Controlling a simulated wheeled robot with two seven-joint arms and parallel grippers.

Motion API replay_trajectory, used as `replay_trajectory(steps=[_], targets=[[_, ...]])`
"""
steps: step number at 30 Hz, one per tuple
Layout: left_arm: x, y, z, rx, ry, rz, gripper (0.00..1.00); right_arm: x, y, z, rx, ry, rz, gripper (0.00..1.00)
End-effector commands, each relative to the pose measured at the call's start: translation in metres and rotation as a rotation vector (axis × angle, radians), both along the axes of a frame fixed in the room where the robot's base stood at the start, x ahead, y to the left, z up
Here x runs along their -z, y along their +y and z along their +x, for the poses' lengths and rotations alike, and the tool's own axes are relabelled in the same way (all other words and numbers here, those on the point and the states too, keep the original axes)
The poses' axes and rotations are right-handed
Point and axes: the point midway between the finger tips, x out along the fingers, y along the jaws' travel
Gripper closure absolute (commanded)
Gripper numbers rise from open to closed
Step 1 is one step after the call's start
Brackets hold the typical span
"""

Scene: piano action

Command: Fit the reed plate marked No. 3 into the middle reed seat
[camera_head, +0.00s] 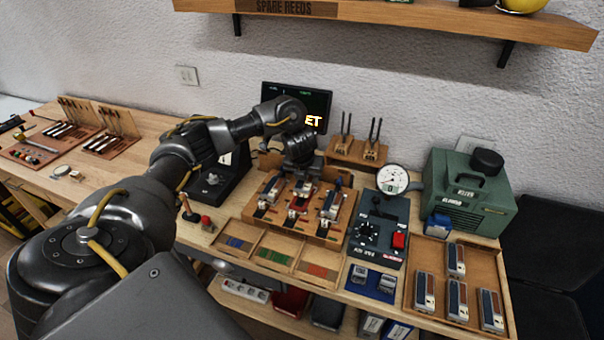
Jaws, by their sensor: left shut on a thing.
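My left gripper (303,174) comes down from the bent left arm over the back middle of the wooden reed board (339,231). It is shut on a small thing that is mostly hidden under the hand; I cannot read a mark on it. A small red and metal piece (304,198) shows just below the fingers, around the middle seat of the board. I cannot tell whether it is seated or held above. Metal-and-dark pieces stand at the left seat (270,191) and right seat (332,206). My right gripper is not in view.
An open wooden tray (478,252) at right holds several blue-and-red blocks. A dark control box (378,232) with a dial gauge (392,179) stands right of the board. A green machine (468,192) is behind. Shallow compartments (270,248) line the front edge.

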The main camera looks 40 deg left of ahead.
Motion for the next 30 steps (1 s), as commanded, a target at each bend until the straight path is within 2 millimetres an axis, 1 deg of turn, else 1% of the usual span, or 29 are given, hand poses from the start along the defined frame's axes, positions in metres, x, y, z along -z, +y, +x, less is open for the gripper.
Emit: replay_trajectory(steps=[1,6,12,17,23,30], targets=[[0.002,0.005,-0.002,0.016,0.001,-0.002,0.80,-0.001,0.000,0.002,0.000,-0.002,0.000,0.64],[0.002,0.015,-0.002,0.061,-0.001,-0.002,0.80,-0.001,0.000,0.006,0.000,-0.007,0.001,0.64],[0.002,0.016,-0.002,0.069,-0.002,-0.001,0.80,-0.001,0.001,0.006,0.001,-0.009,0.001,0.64],[0.007,0.016,-0.002,0.069,-0.002,-0.002,0.80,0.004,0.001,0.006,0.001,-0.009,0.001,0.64],[0.021,0.015,-0.002,0.069,-0.002,-0.002,0.80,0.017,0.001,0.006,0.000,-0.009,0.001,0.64],[0.045,0.015,-0.002,0.069,-0.002,-0.002,0.80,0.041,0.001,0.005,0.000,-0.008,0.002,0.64]])
